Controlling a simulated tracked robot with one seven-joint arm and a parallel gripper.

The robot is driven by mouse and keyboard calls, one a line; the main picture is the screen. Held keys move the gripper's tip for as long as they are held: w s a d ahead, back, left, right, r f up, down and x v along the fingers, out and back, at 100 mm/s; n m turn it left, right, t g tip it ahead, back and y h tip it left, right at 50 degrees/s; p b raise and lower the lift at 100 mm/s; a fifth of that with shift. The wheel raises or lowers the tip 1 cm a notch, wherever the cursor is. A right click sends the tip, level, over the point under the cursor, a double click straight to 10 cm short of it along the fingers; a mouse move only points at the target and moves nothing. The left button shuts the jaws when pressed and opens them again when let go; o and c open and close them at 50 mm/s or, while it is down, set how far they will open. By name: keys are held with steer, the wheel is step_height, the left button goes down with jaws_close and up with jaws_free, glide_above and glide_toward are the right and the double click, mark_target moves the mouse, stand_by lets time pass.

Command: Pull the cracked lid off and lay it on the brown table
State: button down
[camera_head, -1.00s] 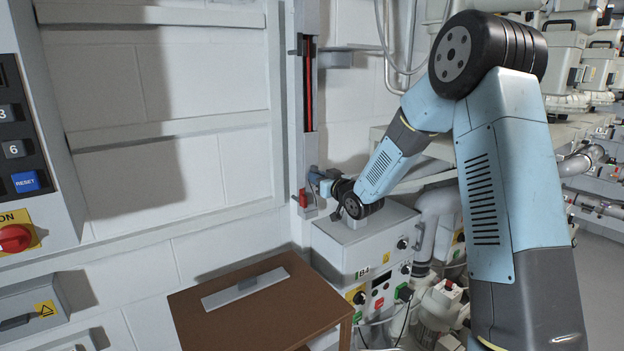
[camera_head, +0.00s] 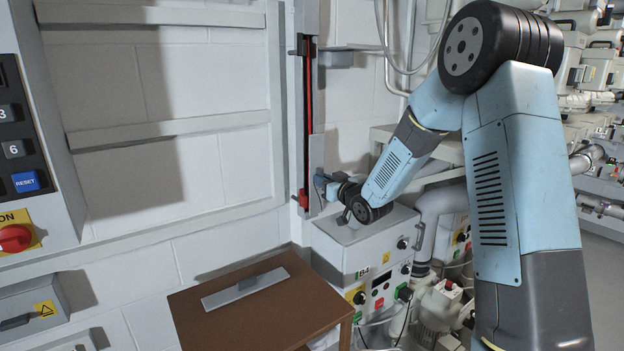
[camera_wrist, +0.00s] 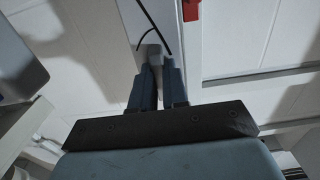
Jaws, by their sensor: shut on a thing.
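The cracked lid (camera_head: 316,155) is a narrow pale-grey strip standing upright just right of the wall channel (camera_head: 301,90). In the wrist view the lid (camera_wrist: 166,20) shows dark, crack-like lines. My gripper (camera_head: 321,184) is shut on the lid's small grey grip; the fingers (camera_wrist: 159,78) close around it in the wrist view. The lid stands apart from the channel, which shows its red inside beside it. The brown table (camera_head: 305,302) is below and left of my gripper. Another grey lid (camera_head: 225,294) with a raised grip lies on it.
A grey box (camera_head: 350,240) with knobs stands close under my gripper, right of the table. Pipes (camera_head: 435,205) and cables are to its right. A control panel (camera_head: 40,120) is at the left. The table's front and right parts are bare.

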steer(key=shift+v, duration=1.6)
